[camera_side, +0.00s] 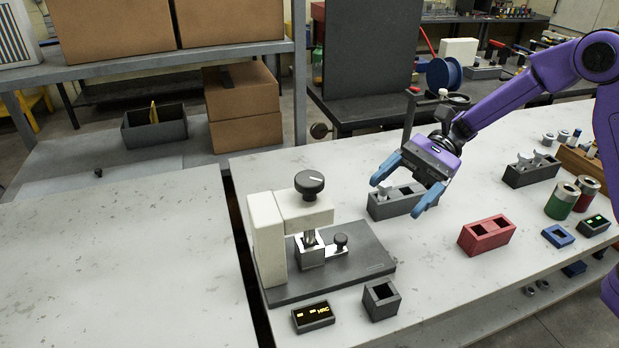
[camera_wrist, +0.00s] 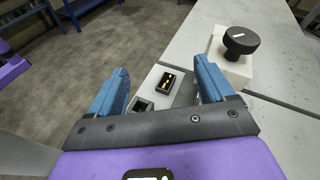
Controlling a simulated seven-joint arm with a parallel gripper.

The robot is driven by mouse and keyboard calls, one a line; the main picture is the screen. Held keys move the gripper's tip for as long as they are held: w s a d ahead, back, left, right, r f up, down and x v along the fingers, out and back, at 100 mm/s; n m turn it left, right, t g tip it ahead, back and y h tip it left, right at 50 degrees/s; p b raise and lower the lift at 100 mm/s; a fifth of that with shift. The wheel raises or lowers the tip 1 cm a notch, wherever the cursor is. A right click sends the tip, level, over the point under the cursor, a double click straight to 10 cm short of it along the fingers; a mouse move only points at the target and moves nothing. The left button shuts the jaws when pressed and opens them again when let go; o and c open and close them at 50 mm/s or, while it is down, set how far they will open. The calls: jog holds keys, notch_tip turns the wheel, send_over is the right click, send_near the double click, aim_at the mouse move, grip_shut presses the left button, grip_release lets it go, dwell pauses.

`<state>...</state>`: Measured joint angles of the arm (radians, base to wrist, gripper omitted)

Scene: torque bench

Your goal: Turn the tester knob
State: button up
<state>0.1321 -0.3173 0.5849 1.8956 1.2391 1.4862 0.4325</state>
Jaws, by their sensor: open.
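The tester (camera_side: 266,240) is a cream C-shaped body on a dark grey base plate. Its black round knob (camera_side: 309,184) with a white mark sits on top of the upper arm. The knob also shows at the upper right in the wrist view (camera_wrist: 241,40), beyond the right finger. Under the arm, a small metal piece stands in a square holder (camera_side: 310,252), beside a small black knob (camera_side: 340,240). My gripper (camera_side: 400,190) is open and empty, to the right of the tester knob and apart from it. Its blue fingers show in the wrist view (camera_wrist: 160,85).
A display box with yellow characters (camera_side: 313,316) and a dark open box (camera_side: 381,299) stand in front of the tester. A grey two-slot block (camera_side: 390,204) lies below my gripper. A red two-slot block (camera_side: 486,235) is to the right. The left table (camera_side: 110,255) is bare.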

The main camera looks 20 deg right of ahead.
aim_at(309, 178)
jog(key=w+d+m+t+y, duration=0.3)
jog(key=w+m+t+y, duration=0.15)
jog(key=w+m, duration=0.35)
jog(key=shift+n+t, duration=0.35)
jog(key=shift+n, duration=0.35)
jog(key=a, duration=1.7)
jog(key=shift+f, duration=0.15)
jog(key=c, duration=0.9)
